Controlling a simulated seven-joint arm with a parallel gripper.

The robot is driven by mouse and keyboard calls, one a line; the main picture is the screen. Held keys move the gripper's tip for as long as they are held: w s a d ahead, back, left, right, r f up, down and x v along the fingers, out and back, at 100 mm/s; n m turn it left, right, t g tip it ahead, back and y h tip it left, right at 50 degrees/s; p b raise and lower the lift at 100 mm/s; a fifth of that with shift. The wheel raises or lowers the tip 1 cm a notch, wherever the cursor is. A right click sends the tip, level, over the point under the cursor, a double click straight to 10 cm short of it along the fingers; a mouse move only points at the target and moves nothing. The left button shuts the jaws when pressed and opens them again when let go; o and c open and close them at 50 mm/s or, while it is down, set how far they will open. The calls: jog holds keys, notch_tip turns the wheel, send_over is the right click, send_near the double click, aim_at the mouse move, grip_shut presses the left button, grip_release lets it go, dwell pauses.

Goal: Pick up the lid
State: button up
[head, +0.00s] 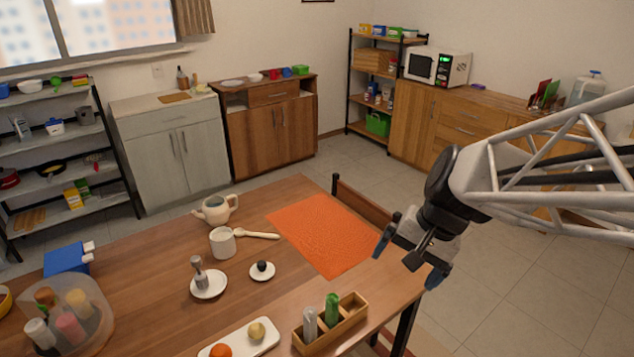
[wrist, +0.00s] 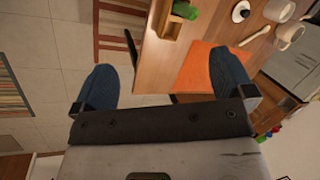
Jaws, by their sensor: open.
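A small white round lid with a dark knob (head: 262,271) lies on the wooden table, near the table's middle in the head view. It also shows at the top edge of the wrist view (wrist: 241,12). My gripper (head: 408,262) has its two blue fingertips spread apart with nothing between them. It is in the air around the table's right edge in the head view, well apart from the lid. In the wrist view, the open fingers (wrist: 165,72) frame floor and part of the table. A white teapot (head: 216,209) stands farther back on the table; whether its top is covered is unclear.
An orange mat (head: 322,234) lies between the lid and my gripper. A wooden box (head: 331,325) with a green and a grey dispenser stands at the front. A saucer with a metal shaker (head: 208,285), a mug (head: 222,243) and a spoon (head: 256,235) surround the lid.

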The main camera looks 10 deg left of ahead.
jog(key=w+a+f+m+g+y, duration=0.1)
jog(key=w+a+f+m+y, duration=0.35)
jog(key=w+a+f, duration=0.65)
jog(key=w+a+f+m+g+y, duration=0.25)
jog(key=w+a+f+m, duration=0.25)
jog(key=w+a+f, duration=0.7)
jog(key=m+t+y, duration=0.2)
jog(key=m, duration=0.2)
send_near(257, 267)
jog(key=shift+w+a+f, duration=0.25)
jog(key=shift+a+f, duration=0.1)
jog(key=shift+a, duration=0.2)
jog(key=shift+w+a+f, duration=0.25)
jog(key=shift+a+f, duration=0.1)
jog(key=shift+a, duration=0.15)
jog(key=shift+a, duration=0.1)
jog(key=shift+x, duration=1.2)
jog(key=shift+s+a, duration=0.15)
jog(key=shift+x, duration=2.45)
jog(key=shift+s, duration=0.15)
